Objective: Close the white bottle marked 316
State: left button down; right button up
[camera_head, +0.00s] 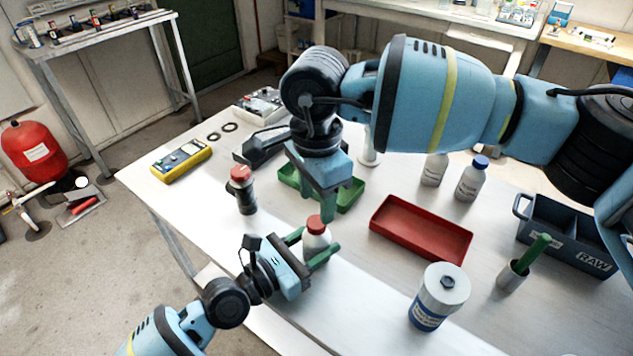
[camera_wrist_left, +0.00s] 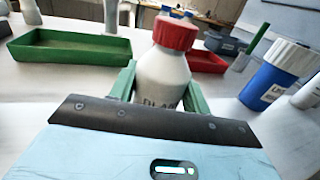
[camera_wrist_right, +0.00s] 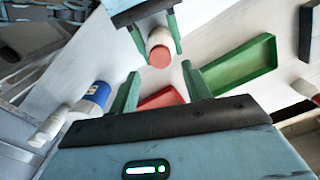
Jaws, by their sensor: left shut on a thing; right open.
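A white bottle (camera_head: 316,243) with a red cap (camera_head: 316,223) stands upright near the table's front. My left gripper (camera_head: 307,249) is shut around its body; in the left wrist view the bottle (camera_wrist_left: 162,82) sits between the green fingers (camera_wrist_left: 160,90). Its label is partly hidden and I cannot read 316 on it. The red cap (camera_wrist_left: 175,33) sits on its top; whether it is tight I cannot tell. My right gripper (camera_head: 322,198) is open and empty, above and behind the bottle. In the right wrist view the red cap (camera_wrist_right: 159,56) shows beyond the open right fingers (camera_wrist_right: 160,80).
A green tray (camera_head: 350,197) lies behind, a red tray (camera_head: 420,229) to the right. A dark red-capped bottle (camera_head: 244,192) stands left. A white-and-blue jar (camera_head: 437,297), a green-handled tool (camera_head: 538,250) in a cup, a RAW bin (camera_head: 570,243) and a blue-capped bottle (camera_head: 470,181) stand right.

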aim_at(317, 222)
jog(key=shift+f, duration=2.55)
jog(key=c, duration=1)
jog(key=shift+c, duration=0.2)
jog(key=o, duration=1.2)
jog(key=shift+c, duration=0.2)
notch_tip(317, 222, up, 12)
